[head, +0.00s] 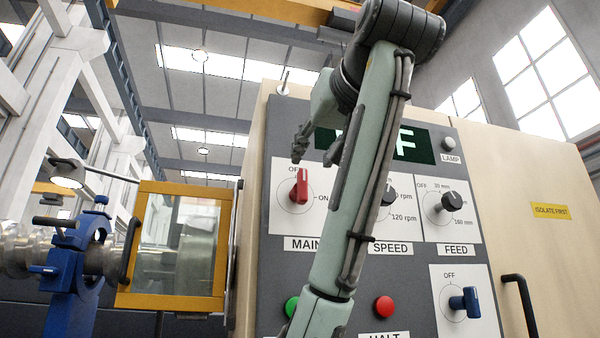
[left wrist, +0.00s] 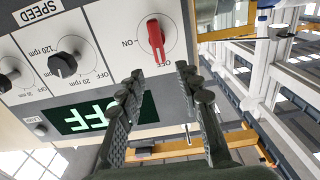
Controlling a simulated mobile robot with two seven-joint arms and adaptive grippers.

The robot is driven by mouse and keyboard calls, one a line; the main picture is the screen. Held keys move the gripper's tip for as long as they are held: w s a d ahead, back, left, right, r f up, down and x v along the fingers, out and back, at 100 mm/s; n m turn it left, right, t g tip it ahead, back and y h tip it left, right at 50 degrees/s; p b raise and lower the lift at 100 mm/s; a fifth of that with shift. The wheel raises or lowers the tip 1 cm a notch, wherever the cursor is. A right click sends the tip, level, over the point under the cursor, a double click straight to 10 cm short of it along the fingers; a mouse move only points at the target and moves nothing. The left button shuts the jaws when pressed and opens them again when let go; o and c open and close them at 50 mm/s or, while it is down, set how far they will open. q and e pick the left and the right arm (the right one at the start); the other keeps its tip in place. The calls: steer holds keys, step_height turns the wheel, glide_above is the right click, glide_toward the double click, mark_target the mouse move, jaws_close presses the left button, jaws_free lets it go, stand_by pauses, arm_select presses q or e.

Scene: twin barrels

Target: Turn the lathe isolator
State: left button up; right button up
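The lathe isolator is a red lever switch (head: 300,188) on a white plate labelled MAIN, with OFF above it and ON to its right. It stands upright, in line with OFF. In the left wrist view the red switch (left wrist: 155,38) is fully visible, its end beside the OFF mark. My left gripper (head: 318,152) hangs in front of the panel, just above the switch. In the left wrist view my left gripper (left wrist: 158,84) is open, with nothing between its fingers and the switch beyond the fingertips. My right gripper is not in view.
The green display (head: 420,146) is partly hidden by my left arm. The SPEED knob (head: 388,195), FEED knob (head: 452,201), blue switch (head: 465,301), green button (head: 291,306) and red button (head: 384,306) share the panel. A yellow-framed guard (head: 150,300) stands left; a black handle (head: 522,300) is right.

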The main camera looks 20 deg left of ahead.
mark_target(304, 169)
arm_select(q)
steer(key=x, duration=0.7)
steer(key=shift+w+a, duration=0.2)
steer(key=shift+a, duration=0.1)
jaws_close()
